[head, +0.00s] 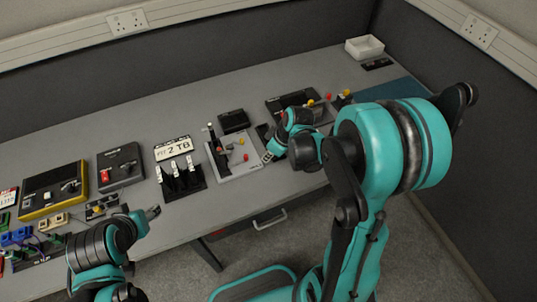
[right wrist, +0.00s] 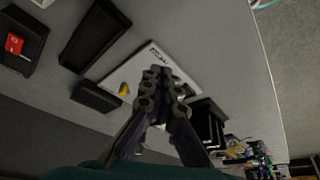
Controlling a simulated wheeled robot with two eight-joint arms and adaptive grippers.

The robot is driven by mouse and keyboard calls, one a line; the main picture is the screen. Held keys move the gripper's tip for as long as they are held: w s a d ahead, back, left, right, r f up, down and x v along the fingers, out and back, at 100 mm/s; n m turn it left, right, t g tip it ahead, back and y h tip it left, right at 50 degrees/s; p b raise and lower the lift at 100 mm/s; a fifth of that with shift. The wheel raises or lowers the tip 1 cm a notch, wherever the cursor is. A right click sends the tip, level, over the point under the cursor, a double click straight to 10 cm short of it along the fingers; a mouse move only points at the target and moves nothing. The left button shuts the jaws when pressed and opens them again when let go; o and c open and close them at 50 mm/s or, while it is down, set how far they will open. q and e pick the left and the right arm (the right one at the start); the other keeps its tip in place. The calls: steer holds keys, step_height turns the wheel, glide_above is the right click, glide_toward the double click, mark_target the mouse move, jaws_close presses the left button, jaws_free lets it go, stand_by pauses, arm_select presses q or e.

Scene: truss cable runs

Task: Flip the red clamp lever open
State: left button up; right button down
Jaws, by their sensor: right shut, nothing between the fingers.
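A pale board (head: 238,166) on the table carries a dark upright post and small levers. One lever has a yellow tip (head: 241,141); a small red tip (head: 246,157), apparently the red clamp lever, sits low on the board. My right gripper (head: 267,157) is shut and empty at the board's right edge. In the right wrist view its fingers (right wrist: 162,78) are together over the board (right wrist: 125,76). A yellow tip (right wrist: 123,90) shows beside them; the red lever cannot be made out there. My left gripper (head: 152,212) is over the table's front edge at left; its jaw opening is unclear.
Left of the board stand a black bracket with white-handled clamps (head: 179,180), a sign (head: 173,148) and a dark box with a red switch (head: 120,166). A black tray (head: 234,121) lies behind it. A white bin (head: 364,47) stands at the far right.

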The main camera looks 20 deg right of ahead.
mark_target(238, 162)
steer(key=b+x, duration=0.2)
steer(key=x, duration=0.4)
steer(key=shift+r, duration=0.1)
steer(key=shift+w+a+r, duration=0.25)
steer(key=shift+w+a, duration=0.5)
steer(key=shift+w, duration=0.25)
steer(key=shift+w+a, duration=0.4)
steer(key=shift+w, duration=0.05)
arm_select(q)
step_height(238, 162, down, 3)
steer(key=shift+r, duration=0.1)
steer(key=shift+d, duration=0.1)
arm_select(e)
steer(key=shift+w+r, duration=0.1)
